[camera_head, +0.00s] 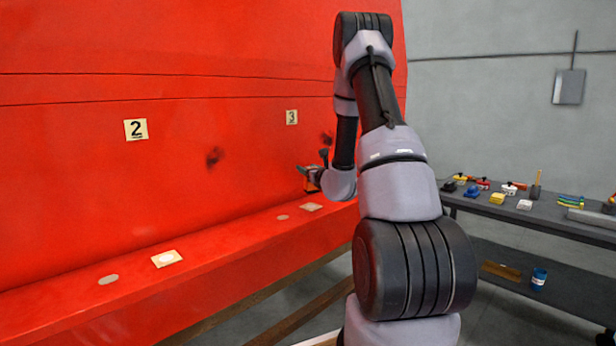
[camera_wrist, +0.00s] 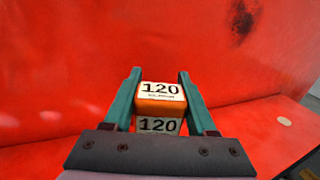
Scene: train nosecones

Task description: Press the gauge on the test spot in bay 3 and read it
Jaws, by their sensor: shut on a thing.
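My gripper (camera_head: 307,178) is in front of the red nosecone wall, below and slightly right of the "3" label (camera_head: 291,117). In the wrist view my gripper (camera_wrist: 160,85) has its teal fingers closed on an orange block (camera_wrist: 161,105) with white faces marked "120". No dial or reading shows on it, and I cannot tell that it is the gauge. The block appears apart from the wall, though the exact gap is unclear. On the ledge below lie a pale square patch (camera_head: 312,207) and a small pale disc (camera_head: 282,217); I cannot tell which is the test spot.
Dark smudges mark the wall near "3" (camera_head: 327,138) and right of "2" (camera_head: 213,156). A red ledge (camera_head: 225,238) juts out below the wall. A grey bench (camera_head: 560,215) at right holds several coloured blocks and tools. A blue can (camera_head: 539,279) stands on its lower shelf.

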